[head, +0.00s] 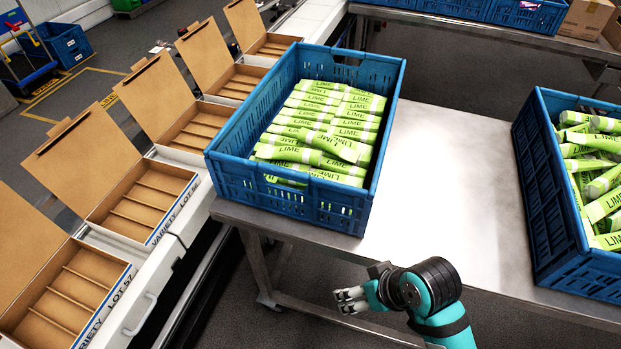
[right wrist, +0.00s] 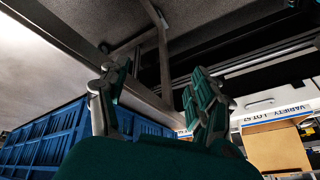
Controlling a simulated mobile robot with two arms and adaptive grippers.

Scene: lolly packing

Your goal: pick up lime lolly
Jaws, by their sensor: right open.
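Several green lime lollies (head: 335,138) lie stacked in rows in a blue crate (head: 288,204) on the metal table. Another blue crate (head: 555,225) at the right edge also holds green lime lollies (head: 600,175). My right gripper (head: 338,300) is in front of the table's near edge, below and in front of the middle crate. It is open with nothing between its fingers, as the right wrist view (right wrist: 160,95) also shows. The blue crate wall (right wrist: 45,140) shows at the left of the right wrist view. My left gripper is not in view.
The metal table (head: 455,190) is bare between the two crates. More blue crates (head: 525,14) stand at the back.

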